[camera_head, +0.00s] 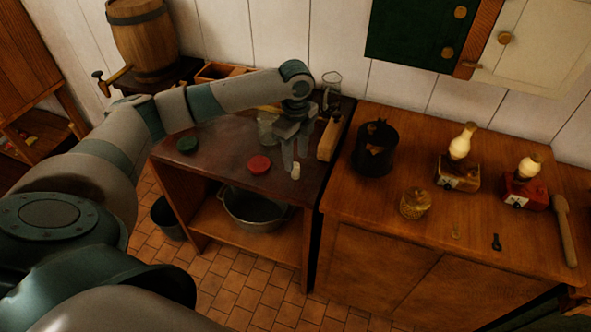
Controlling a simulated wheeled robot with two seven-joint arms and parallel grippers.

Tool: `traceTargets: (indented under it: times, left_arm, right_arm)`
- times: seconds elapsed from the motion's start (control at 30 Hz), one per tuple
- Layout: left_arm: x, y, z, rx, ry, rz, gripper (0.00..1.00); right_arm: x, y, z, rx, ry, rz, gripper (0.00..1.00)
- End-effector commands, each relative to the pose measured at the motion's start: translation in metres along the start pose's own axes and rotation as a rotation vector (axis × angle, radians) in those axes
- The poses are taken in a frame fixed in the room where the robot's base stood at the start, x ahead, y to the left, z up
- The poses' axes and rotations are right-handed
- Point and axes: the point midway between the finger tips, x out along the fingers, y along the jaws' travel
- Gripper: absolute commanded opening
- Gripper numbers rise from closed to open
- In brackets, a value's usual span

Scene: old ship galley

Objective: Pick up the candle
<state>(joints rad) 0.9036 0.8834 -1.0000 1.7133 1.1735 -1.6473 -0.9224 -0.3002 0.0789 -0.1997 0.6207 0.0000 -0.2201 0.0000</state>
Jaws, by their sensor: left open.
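A small whitish candle (295,172) stands near the front right of the dark-topped counter (222,170). My left arm reaches in from the left across this counter. My left gripper (293,165) points down with its fingers open, and its tips are right at the candle. I cannot tell whether the fingers touch it; part of the candle may be hidden by them. My right gripper does not show.
A red lid (259,164) and a green lid (187,145) lie left of the candle. A glass jar (267,127) and a wooden block (328,138) stand close behind the gripper. The right cabinet holds a dark pot (374,150), an amber jar (415,204) and two lamps.

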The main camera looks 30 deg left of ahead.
Motion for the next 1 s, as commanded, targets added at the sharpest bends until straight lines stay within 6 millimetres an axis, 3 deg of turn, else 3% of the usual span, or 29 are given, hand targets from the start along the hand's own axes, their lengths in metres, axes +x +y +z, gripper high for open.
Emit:
traceTargets:
  times: [0.2,0.4,0.9,1.0]
  left_arm:
    - [0.022,0.002,0.000,-0.001,-0.001,0.005,0.42]
    - [0.043,0.002,0.000,0.001,-0.001,0.002,0.42]
    - [0.046,0.001,0.000,0.001,-0.001,0.001,0.42]
    - [0.046,0.001,0.000,0.001,-0.001,0.001,0.20]
  right_arm:
    - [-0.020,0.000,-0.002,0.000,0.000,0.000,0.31]
    - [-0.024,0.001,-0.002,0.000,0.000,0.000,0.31]
    - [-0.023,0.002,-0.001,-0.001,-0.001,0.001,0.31]
    - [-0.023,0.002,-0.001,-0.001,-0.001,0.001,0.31]
